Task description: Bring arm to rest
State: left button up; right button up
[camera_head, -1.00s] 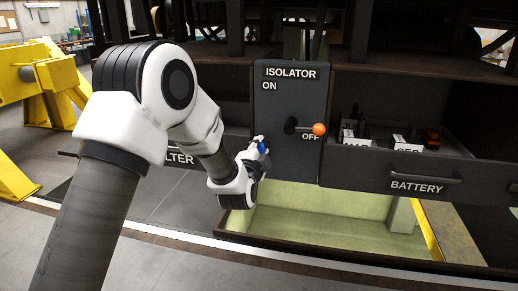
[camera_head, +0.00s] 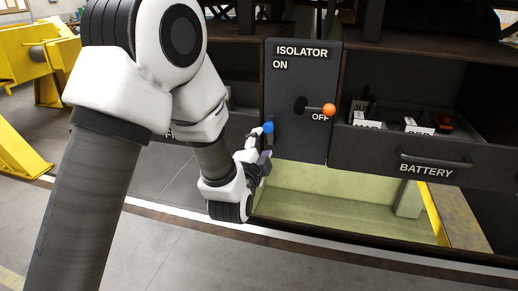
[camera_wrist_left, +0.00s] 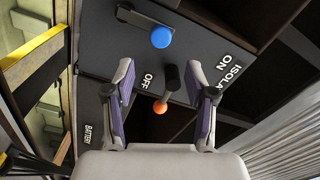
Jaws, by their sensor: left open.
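My left gripper (camera_head: 262,163) is open and empty in front of the lower left of the dark isolator panel (camera_head: 300,145). In the left wrist view, its two purple-padded fingers (camera_wrist_left: 160,80) are spread apart with nothing between them. A blue knob (camera_head: 268,127) on a dark handle shows just above the fingertips; it also shows beyond them in the left wrist view (camera_wrist_left: 161,37). An orange-tipped lever (camera_head: 329,110) on the panel points right, beside the OFF label. My left arm hides part of the drawer at left. My right gripper is not in view.
The battery drawer (camera_head: 425,170) with its bar handle stands to the right, with several small labelled items inside. Below is an open pit (camera_head: 340,205) with pale green walls. Yellow stands (camera_head: 40,60) are at left. Grey floor in front is clear.

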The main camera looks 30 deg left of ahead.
pick_arm(q)
jog(key=shift+v, duration=1)
